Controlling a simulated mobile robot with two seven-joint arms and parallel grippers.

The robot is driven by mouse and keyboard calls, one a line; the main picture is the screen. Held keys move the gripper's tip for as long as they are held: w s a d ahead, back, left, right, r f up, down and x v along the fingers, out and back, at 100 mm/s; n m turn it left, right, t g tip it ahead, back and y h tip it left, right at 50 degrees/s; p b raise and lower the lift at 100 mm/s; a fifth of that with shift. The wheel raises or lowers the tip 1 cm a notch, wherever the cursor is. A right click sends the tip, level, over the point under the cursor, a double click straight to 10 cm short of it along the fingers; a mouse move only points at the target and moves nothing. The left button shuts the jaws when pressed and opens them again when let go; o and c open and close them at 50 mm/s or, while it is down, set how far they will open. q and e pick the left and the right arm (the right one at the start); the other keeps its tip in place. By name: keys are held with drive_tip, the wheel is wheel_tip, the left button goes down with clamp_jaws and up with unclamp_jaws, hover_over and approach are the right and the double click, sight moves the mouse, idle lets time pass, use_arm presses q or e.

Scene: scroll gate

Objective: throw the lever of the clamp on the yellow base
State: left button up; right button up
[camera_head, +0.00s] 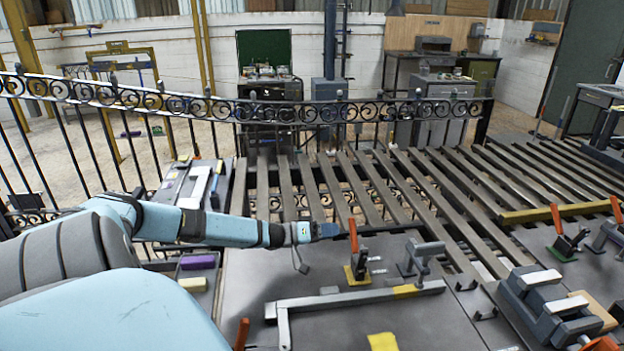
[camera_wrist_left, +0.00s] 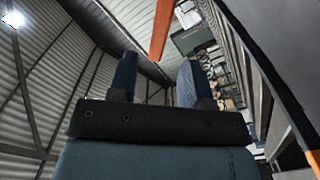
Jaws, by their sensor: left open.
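The clamp on the yellow base (camera_head: 357,274) stands on the grey bench top near the middle of the head view. Its orange-red lever (camera_head: 353,236) points up. My left gripper (camera_head: 327,231) is just to the left of the lever, at about the lever's height. In the left wrist view the open fingers (camera_wrist_left: 160,80) have an empty gap between them, and the orange lever (camera_wrist_left: 162,30) shows beyond the tips, in line with the gap. I cannot tell whether they touch it. My right gripper is not in view.
A grey vise-like block (camera_head: 419,257) stands right of the clamp, behind a flat metal square (camera_head: 340,300). Another clamp with an orange lever (camera_head: 557,219) stands further right. Slats (camera_head: 385,185) and a black scroll gate (camera_head: 260,112) lie behind. A yellow block (camera_head: 382,342) is in front.

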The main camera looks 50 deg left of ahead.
use_arm(q)
drive_tip(key=shift+v, duration=2.75)
